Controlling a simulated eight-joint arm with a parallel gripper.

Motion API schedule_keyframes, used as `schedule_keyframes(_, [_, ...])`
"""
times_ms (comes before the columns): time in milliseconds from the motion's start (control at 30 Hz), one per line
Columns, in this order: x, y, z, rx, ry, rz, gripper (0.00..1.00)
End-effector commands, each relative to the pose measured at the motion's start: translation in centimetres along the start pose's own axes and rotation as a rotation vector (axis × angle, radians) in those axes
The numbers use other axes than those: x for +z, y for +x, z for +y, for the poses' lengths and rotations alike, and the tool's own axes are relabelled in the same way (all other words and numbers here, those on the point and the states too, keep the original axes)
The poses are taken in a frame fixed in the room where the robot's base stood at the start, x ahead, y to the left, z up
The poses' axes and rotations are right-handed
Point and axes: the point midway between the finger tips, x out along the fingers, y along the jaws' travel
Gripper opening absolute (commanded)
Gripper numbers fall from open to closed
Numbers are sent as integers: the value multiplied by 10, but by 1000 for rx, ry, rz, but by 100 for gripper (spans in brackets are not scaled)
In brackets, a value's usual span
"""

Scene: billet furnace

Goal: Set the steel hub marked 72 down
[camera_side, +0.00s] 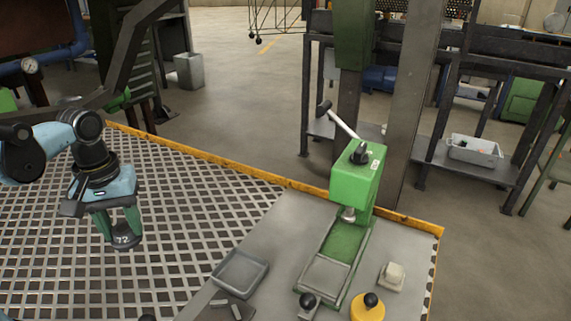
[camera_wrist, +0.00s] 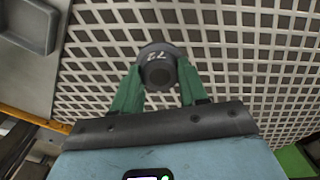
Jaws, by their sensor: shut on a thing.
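The steel hub (camera_side: 123,237) is a dark round piece with a white 72 on it. My gripper (camera_side: 121,222) is shut on the hub, with its green fingers on either side of it, over the grated floor at the left. In the wrist view the hub (camera_wrist: 158,66) sits between the fingertips of my gripper (camera_wrist: 160,84), with the number facing the camera. Whether the hub touches the grating (camera_side: 190,235) cannot be told.
A grey tray (camera_side: 240,272) lies on the metal table (camera_side: 285,215) to the right; it also shows in the wrist view (camera_wrist: 30,25). A green press (camera_side: 356,180) stands on the table, with a yellow round piece (camera_side: 368,309) and a pale block (camera_side: 392,276) near it. The grating around the hub is clear.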

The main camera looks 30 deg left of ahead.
Motion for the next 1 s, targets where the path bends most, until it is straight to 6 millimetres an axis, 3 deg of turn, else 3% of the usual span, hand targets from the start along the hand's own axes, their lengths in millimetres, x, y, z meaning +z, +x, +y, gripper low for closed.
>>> schedule_keyframes(133, [20, -14, 14, 0, 6, 0, 0])
schedule_keyframes(467, [40, -28, 33, 0, 3, 0, 0])
schedule_keyframes(667, [63, -34, 71, 0, 12, 0, 0])
schedule_keyframes(1000, [142, -43, 144, 0, 13, 2, 0])
